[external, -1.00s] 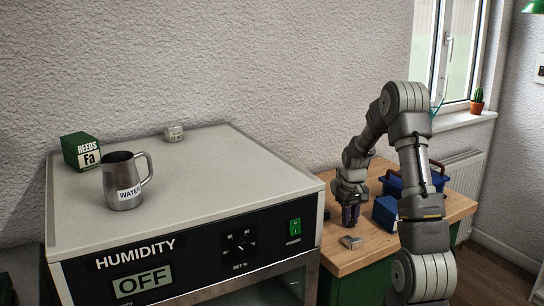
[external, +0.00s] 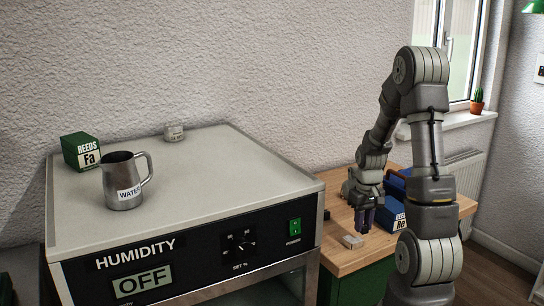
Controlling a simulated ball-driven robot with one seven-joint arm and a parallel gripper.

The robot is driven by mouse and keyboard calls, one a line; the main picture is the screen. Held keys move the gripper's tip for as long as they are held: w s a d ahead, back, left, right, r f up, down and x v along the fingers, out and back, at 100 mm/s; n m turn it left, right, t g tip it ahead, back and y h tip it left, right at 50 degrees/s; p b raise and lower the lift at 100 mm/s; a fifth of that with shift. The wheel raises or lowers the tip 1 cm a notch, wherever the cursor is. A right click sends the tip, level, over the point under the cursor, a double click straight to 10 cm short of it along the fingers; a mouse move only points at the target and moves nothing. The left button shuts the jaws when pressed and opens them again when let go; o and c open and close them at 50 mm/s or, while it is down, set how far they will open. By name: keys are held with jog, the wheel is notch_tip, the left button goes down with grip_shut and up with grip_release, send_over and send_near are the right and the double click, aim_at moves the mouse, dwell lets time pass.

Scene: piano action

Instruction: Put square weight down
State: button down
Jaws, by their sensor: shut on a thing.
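My gripper (external: 366,224) is low over the wooden bench, pointing down. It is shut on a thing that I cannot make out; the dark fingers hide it. A small pale metal block (external: 352,242) lies on the bench just below and left of the fingertips. Whether it is the square weight is too small to tell. Another small grey block (external: 174,132) with a label sits at the back of the humidity cabinet's top.
The humidity cabinet (external: 210,205) stands left of the bench (external: 345,262). It bears a green reeds box (external: 80,152) and a metal water jug (external: 122,182). A blue labelled box (external: 391,215) and a blue container (external: 398,182) are close right of my gripper.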

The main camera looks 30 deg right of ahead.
jog(key=s, duration=0.1)
jog(key=s+a, duration=0.1)
jog(key=s, duration=0.1)
jog(key=s+a, duration=0.1)
jog(key=s, duration=0.1)
jog(key=shift+r+p, duration=0.25)
jog(key=shift+p, duration=0.15)
jog(key=shift+d+r, duration=0.1)
jog(key=s+d+r+n+p, duration=0.2)
jog(key=s+d+r+p, duration=0.2)
jog(key=d+r+p, duration=0.45)
jog(key=b, duration=0.3)
send_over(396, 204)
jog(key=s, duration=0.1)
jog(key=shift+a+f, duration=0.2)
jog(key=shift+f, duration=0.45)
jog(key=shift+a+f, duration=0.2)
jog(key=shift+f, duration=0.4)
jog(key=shift+w+d, duration=0.4)
jog(key=shift+w, duration=0.05)
jog(key=shift+f+b, duration=0.55)
jog(key=shift+f, duration=1.15)
jog(key=shift+f, duration=0.1)
